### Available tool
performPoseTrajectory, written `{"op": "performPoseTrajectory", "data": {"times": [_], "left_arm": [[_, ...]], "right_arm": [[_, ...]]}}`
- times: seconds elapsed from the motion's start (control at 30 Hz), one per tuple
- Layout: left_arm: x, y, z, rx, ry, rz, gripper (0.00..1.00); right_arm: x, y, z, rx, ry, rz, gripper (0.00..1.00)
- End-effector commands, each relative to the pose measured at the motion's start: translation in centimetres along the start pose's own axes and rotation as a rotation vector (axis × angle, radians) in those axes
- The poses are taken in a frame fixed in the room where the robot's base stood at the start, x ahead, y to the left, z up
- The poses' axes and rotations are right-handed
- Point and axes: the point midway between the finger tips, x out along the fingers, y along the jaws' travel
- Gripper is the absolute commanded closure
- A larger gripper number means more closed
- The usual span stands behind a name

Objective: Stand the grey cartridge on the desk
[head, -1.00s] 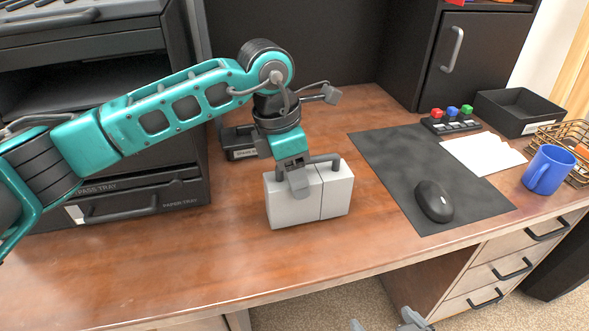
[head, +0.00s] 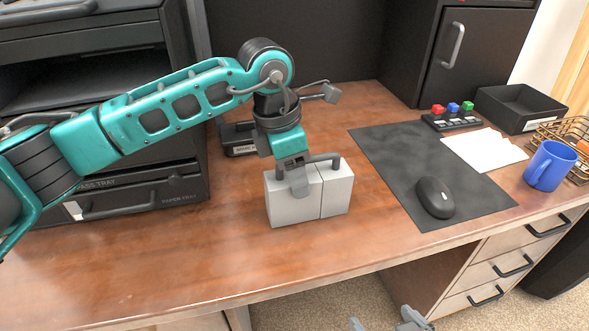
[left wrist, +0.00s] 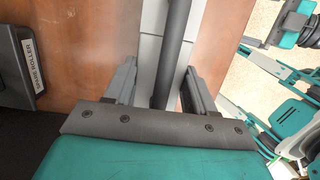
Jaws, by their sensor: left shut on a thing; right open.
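The grey cartridge (head: 336,192) is a light grey block with a dark handle on top. In the head view it stands upright at the middle of the desk (head: 180,255), its base seeming to touch the wood. My left gripper (head: 300,185) is over it, shut on its handle. In the left wrist view the dark handle (left wrist: 174,50) runs between the two fingers (left wrist: 155,90). My right gripper (head: 405,322) shows at the bottom edge of the head view, empty, below the desk's front edge and away from the cartridge.
A black mat (head: 400,160) with a mouse (head: 435,198) lies right of the cartridge. A blue mug (head: 549,166) and black tray (head: 518,108) stand further right. A large dark printer (head: 140,195) stands at left. A small dark box (head: 238,140) sits behind my gripper. The front desk is clear.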

Motion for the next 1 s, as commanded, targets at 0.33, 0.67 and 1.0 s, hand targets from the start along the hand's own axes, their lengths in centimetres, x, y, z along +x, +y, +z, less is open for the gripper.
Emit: {"op": "performPoseTrajectory", "data": {"times": [0.33, 0.67, 1.0], "left_arm": [[0.2, 0.0, 0.0, 0.000, -0.002, 0.001, 0.34], [0.3, 0.0, -0.1, 0.000, 0.000, 0.000, 0.15], [-1.0, 0.0, 0.2, 0.000, 0.001, 0.001, 0.15]], "right_arm": [[0.1, 0.0, 0.2, -0.003, -0.001, 0.000, 0.00], [0.1, 0.1, 0.3, -0.007, -0.003, -0.001, 0.00], [-0.4, 0.1, -0.5, -0.007, -0.002, -0.001, 0.00]]}}
